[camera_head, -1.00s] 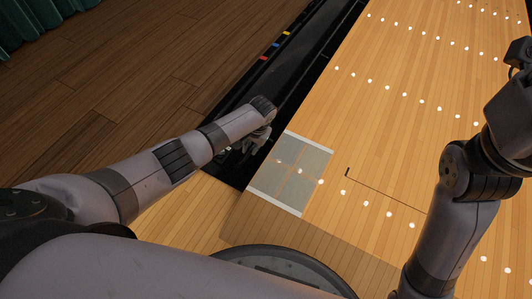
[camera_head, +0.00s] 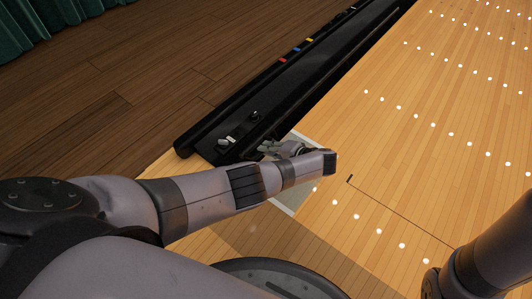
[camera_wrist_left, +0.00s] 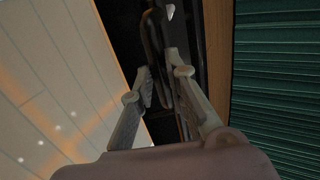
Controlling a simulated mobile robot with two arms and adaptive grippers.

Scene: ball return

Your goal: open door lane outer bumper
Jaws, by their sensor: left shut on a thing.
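The outer bumper door seems to be part of the long black unit (camera_head: 272,97) beside the lane in the head view; its exact outline is hard to tell. My left gripper (camera_head: 268,150) is at the near end of this unit, on its lane side. In the left wrist view my left gripper (camera_wrist_left: 163,80) has its two pale fingers on either side of a dark looped bar (camera_wrist_left: 152,38), like a handle, and is shut on it. The fingers partly hide the bar. Only a piece of my right arm shows at lower right; its gripper is out of view.
The light wooden lane (camera_head: 440,110) with white dots lies to the right. A dark wooden floor (camera_head: 130,80) lies left, with a green curtain (camera_head: 40,30) behind. Small metallic parts (camera_head: 228,141) and coloured squares (camera_head: 297,49) show on the black unit.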

